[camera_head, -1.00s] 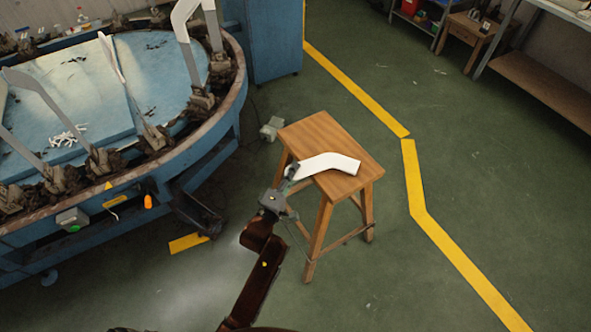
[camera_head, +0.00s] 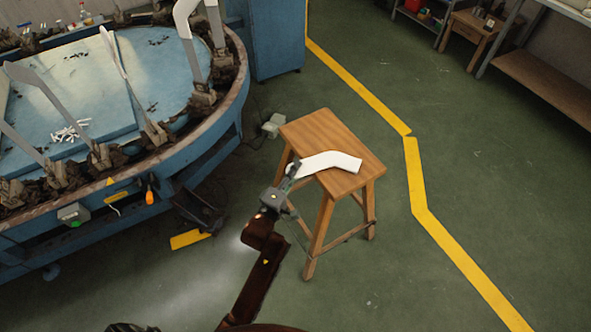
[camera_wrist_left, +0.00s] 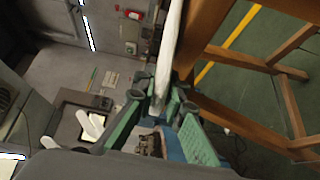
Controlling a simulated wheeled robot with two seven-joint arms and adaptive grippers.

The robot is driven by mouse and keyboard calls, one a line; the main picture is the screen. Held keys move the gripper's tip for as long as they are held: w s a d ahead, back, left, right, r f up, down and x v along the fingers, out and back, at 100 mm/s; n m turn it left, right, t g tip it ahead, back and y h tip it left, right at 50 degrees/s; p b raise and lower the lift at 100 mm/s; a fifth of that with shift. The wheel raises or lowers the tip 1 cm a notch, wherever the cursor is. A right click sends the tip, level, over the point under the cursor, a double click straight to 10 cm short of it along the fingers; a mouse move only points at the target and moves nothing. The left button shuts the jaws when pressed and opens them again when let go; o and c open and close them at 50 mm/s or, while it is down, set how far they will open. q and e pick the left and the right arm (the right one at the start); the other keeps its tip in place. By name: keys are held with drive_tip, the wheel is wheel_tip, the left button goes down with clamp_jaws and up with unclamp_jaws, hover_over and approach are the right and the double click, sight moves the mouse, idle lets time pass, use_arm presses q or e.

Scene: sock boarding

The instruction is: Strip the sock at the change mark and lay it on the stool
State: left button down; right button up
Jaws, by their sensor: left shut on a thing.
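The white sock (camera_head: 330,160) lies across the top of the wooden stool (camera_head: 321,128), its far end bent over toward the stool's right edge. My left gripper (camera_head: 290,176) is at the stool's left edge and is shut on the sock's near end. In the left wrist view the sock (camera_wrist_left: 170,50) runs up from between the fingers of the gripper (camera_wrist_left: 163,112), beside the stool's wood (camera_wrist_left: 200,35). Another white sock (camera_head: 184,16) sits on a flat metal form on the blue round machine (camera_head: 232,112). My right gripper is not in view.
A blue cabinet (camera_head: 274,40) stands behind. A yellow line (camera_head: 412,170) crosses the green floor right of the stool, where the floor is clear. Shelves (camera_head: 545,80) stand at the far right.

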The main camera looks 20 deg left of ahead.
use_arm(q)
drive_tip(key=shift+f, duration=0.1)
idle(0.3)
drive_tip(key=c, duration=1.9)
unclamp_jaws()
drive_tip(key=s, duration=1.2)
drive_tip(key=shift+a, duration=0.4)
